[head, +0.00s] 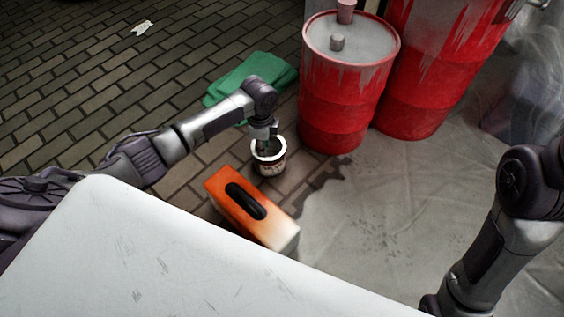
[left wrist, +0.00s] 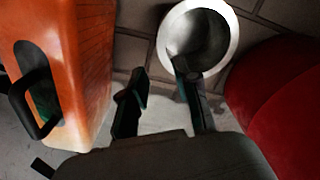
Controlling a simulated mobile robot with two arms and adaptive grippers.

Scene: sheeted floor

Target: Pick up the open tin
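The open tin (head: 271,166) is a small pot with a white rim and a dark inside, standing on the brick floor in the head view. In the left wrist view the tin (left wrist: 228,38) shows its round mouth at the top. My left gripper (head: 265,147) points down at the tin's mouth. In the left wrist view the left gripper (left wrist: 162,80) has its fingers apart. One finger overlaps the tin's mouth and the other is outside the rim, to the left. I cannot tell whether either finger touches the wall. My right gripper is out of view.
An orange and white canister (head: 250,212) with a black handle stands just in front of the tin. Red drums (head: 345,95) stand behind and to the right. A green cloth (head: 250,76) lies behind my left wrist. A white surface (head: 150,260) fills the foreground.

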